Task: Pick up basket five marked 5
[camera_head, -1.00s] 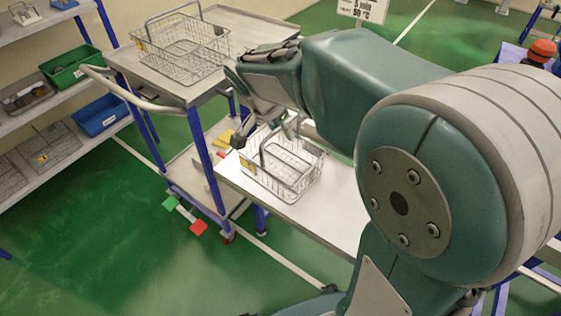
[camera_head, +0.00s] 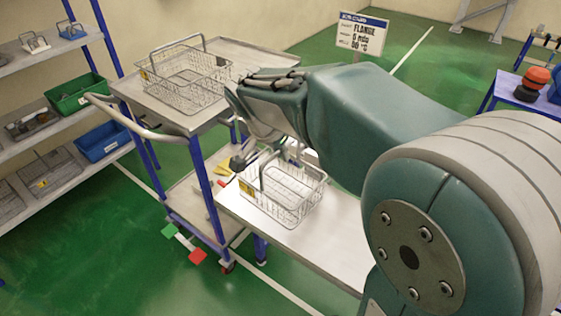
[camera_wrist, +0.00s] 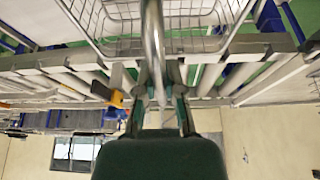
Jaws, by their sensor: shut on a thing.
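A wire basket (camera_head: 300,205) with a raised handle and a small yellow tag is at the white bench (camera_head: 305,245). The tag's number is too small to read. My gripper (camera_head: 262,160) is at the basket's handle, partly hidden by my forearm. In the wrist view, my gripper (camera_wrist: 163,92) is shut on the bar of the handle (camera_wrist: 153,45), and the basket's wire mesh (camera_wrist: 200,22) shows beyond it. The basket looks level; I cannot tell whether its base touches the bench.
A second wire basket (camera_head: 185,92) with a yellow tag stands on the trolley top (camera_head: 240,55) behind. Shelves at left hold a green bin (camera_head: 78,95) and a blue bin (camera_head: 103,142). A sign (camera_head: 362,35) stands behind my arm.

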